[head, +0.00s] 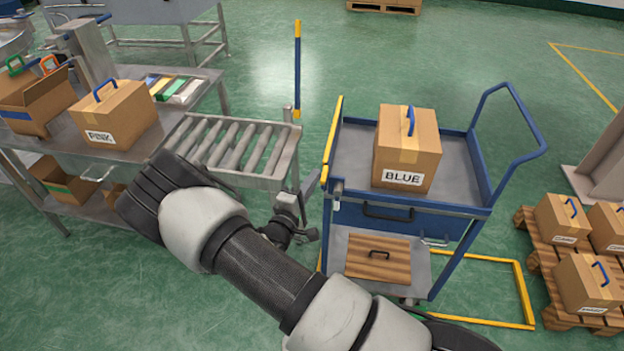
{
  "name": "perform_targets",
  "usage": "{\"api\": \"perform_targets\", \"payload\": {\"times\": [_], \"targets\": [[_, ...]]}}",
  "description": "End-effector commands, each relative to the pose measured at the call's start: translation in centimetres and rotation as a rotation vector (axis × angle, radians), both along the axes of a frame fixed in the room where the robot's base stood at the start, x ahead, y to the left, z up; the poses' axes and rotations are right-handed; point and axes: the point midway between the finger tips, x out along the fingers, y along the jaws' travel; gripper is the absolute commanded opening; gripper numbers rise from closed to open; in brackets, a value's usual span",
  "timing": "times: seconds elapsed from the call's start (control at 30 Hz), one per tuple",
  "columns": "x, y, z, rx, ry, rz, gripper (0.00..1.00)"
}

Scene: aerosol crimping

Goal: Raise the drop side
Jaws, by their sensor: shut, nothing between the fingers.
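The blue cart (480,206) stands right of centre. Its near blue side panel, the drop side (412,227), hangs down below the deck edge and has a black handle (388,212). The near side of the deck is open above it. My gripper (311,236) shows partly from behind my arm, left of the cart. It appears small and dark, shut and empty, apart from the panel and its handle. My arm hides part of the gripper and the floor below it.
A box labelled BLUE (408,150) stands on the cart deck. A wooden board (378,258) lies on the lower shelf. A roller conveyor (225,145) and a blue-yellow post (297,70) are left of the cart. A pallet (545,262) with boxes stands right.

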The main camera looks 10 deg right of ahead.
Motion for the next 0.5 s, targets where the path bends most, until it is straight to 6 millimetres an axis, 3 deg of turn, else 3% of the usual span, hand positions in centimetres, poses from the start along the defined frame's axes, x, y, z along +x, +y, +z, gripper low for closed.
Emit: {"api": "perform_targets", "payload": {"times": [0.5], "targets": [[0.12, 0.33, -0.11, -0.002, 0.000, -0.006, 0.00]]}}
